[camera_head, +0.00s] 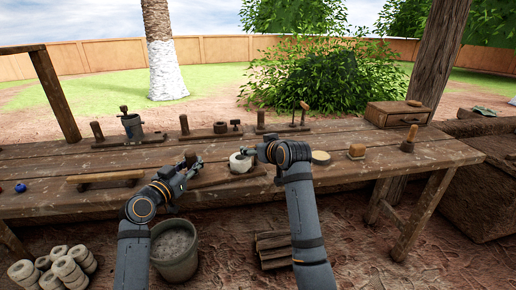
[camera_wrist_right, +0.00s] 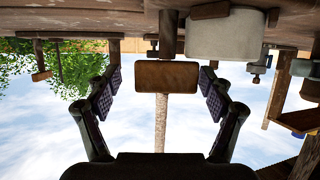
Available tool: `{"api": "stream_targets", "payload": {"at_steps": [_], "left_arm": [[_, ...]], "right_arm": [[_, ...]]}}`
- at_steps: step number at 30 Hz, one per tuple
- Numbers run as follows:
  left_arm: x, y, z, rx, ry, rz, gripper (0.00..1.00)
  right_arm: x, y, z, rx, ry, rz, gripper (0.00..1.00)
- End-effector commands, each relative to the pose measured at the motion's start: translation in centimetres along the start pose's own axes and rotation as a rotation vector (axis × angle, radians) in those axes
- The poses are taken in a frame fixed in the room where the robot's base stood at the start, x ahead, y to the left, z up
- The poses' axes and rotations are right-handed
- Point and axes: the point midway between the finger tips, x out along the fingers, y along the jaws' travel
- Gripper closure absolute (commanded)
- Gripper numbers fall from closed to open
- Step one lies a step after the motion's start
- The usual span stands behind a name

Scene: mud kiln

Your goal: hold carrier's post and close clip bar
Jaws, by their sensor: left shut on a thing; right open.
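My left gripper (camera_head: 188,168) is shut on the carrier's post (camera_head: 191,156), a short dark wooden peg at the left end of the carrier; its fingers hide most of the post. A pale round roll (camera_head: 240,163) sits on the carrier, right of the post. My right gripper (camera_head: 252,153) is just right of the roll in the head view. The right wrist view is upside down.
A small drawer box (camera_head: 397,114) stands at the right. A bucket (camera_head: 175,250) and stacked clay rings (camera_head: 68,268) are on the ground in front.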

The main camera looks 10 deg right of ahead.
Motion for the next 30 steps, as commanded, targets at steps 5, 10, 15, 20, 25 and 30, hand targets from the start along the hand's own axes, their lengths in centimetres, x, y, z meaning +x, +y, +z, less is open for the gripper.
{"api": "stream_targets", "payload": {"at_steps": [5, 10, 15, 20, 25, 30], "left_arm": [[0.0, 0.1, 0.0, -0.001, 0.000, 0.002, 1.00], [0.0, 0.1, 0.0, -0.002, -0.001, 0.003, 1.00], [0.0, 0.1, 0.0, -0.002, -0.001, 0.003, 1.00], [0.0, 0.1, 0.0, -0.002, -0.001, 0.003, 1.00], [0.0, 0.1, 0.0, -0.002, 0.000, 0.003, 1.00], [0.0, 0.1, 0.0, -0.002, 0.000, 0.003, 1.00]], "right_arm": [[-0.8, -0.1, -0.1, 0.001, 0.002, -0.002, 0.19], [-4.4, 0.0, -0.1, 0.001, 0.005, 0.000, 0.19], [-8.5, 0.0, -0.1, 0.000, 0.003, 0.000, 0.19], [-11.1, 0.0, 0.0, 0.000, 0.001, 0.000, 0.19], [-12.0, 0.0, 0.1, -0.001, -0.001, 0.000, 0.19], [-12.0, 0.0, 0.0, 0.000, -0.001, 0.000, 0.19]]}}
